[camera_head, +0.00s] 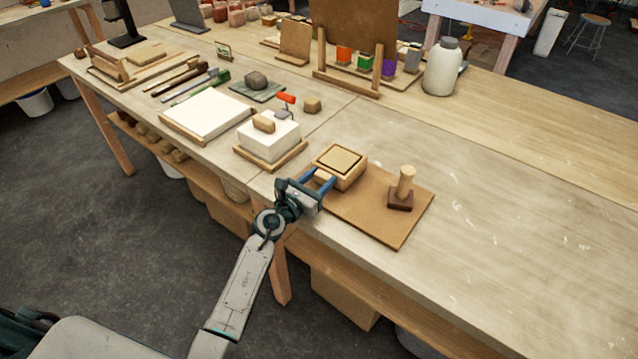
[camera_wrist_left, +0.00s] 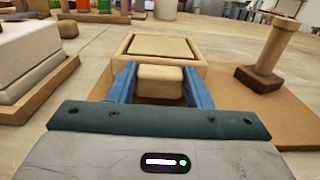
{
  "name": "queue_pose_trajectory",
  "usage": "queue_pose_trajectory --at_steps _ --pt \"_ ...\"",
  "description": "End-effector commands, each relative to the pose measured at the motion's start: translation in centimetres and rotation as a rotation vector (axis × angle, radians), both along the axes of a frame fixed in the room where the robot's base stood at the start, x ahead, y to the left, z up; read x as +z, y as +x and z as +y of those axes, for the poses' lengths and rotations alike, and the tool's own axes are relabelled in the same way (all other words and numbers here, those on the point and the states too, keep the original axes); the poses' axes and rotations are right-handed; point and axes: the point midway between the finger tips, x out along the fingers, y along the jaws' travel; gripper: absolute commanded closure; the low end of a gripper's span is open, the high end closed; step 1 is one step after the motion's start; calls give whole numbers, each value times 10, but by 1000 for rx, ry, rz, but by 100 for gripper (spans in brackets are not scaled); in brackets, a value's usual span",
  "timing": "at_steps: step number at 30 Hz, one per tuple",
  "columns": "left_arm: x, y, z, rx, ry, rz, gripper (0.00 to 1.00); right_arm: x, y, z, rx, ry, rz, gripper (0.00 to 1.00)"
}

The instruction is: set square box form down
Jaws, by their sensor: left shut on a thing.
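The square box form (camera_head: 340,164) is a pale wooden square block with a dark-edged inset top. It is on or just above the brown board (camera_head: 385,222), near the board's upper left corner; I cannot tell whether it touches. My left gripper (camera_head: 325,182) is shut on the near side of the form. In the left wrist view the blue fingers (camera_wrist_left: 160,85) clasp a small wooden block part at the front of the square box form (camera_wrist_left: 165,47). My right gripper is not in view.
A wooden stamp-like tool (camera_head: 403,188) stands upright on the board's right side. A white block (camera_head: 268,138) on a wooden base stands left of the form, with a red-handled tool near it. A white jar (camera_head: 442,68) stands farther back. The table's right side is clear.

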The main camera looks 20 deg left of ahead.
Motion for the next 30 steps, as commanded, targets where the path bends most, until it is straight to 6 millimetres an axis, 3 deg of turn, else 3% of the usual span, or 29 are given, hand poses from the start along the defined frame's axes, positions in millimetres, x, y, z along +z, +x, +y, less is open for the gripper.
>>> queue_pose_trajectory --at_steps 14,15,17,27,30 --pt "-9 0 0 1 -1 -4 85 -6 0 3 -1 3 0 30" --pt "-10 0 0 0 0 0 47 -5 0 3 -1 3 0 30" --pt "-10 0 0 0 0 0 35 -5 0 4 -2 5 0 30" --pt "-7 0 0 0 0 0 33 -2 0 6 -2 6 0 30" --pt "-10 -9 4 0 1 1 33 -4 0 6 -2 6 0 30"
